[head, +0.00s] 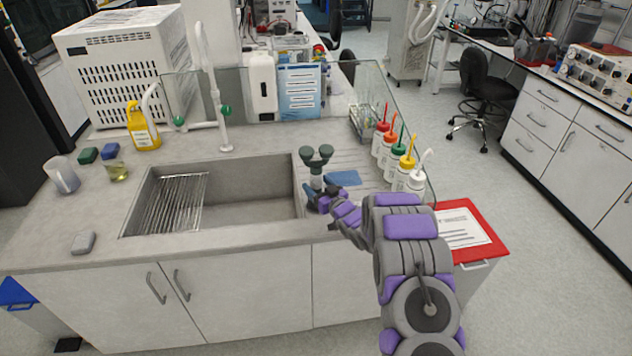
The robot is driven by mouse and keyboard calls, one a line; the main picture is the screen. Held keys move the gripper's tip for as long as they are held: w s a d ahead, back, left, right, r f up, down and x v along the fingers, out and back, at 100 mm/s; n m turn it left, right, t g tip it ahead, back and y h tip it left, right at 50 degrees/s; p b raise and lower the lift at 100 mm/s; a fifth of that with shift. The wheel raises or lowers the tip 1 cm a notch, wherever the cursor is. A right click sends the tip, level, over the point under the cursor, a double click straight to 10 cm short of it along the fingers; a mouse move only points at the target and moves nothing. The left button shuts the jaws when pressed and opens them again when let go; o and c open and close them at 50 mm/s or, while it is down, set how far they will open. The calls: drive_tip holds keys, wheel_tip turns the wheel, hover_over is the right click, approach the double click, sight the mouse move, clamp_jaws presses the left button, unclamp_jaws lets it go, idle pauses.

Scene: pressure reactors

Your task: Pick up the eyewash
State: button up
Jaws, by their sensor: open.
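The eyewash (316,160) is a dark green, two-headed fitting. It stands upright on the counter just right of the sink, with its two round heads at the top. My gripper (314,192) is open at the eyewash's lower part, and my arm reaches in from the lower right. The jaws overlap the base of the eyewash in the head view and hide its lowest part. I cannot tell whether they touch it or whether the eyewash lies between them.
The sink (270,212) is left of my gripper. A blue pad (345,178) lies just right of the eyewash. Several wash bottles (398,165) line the counter's right side beside a glass screen (405,120). A white faucet (222,135) stands behind the sink.

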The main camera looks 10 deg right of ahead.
sight(313, 180)
drive_tip(key=b+x, duration=0.1)
drive_tip(key=x, duration=0.2)
drive_tip(key=shift+w+a+f, duration=0.1)
drive_tip(key=shift+f, duration=0.05)
drive_tip(key=shift+w, duration=0.15)
drive_tip(key=shift+d, duration=0.2)
drive_tip(key=shift+c, duration=0.4)
drive_tip(key=shift+a, duration=0.15)
drive_tip(key=c, duration=0.8)
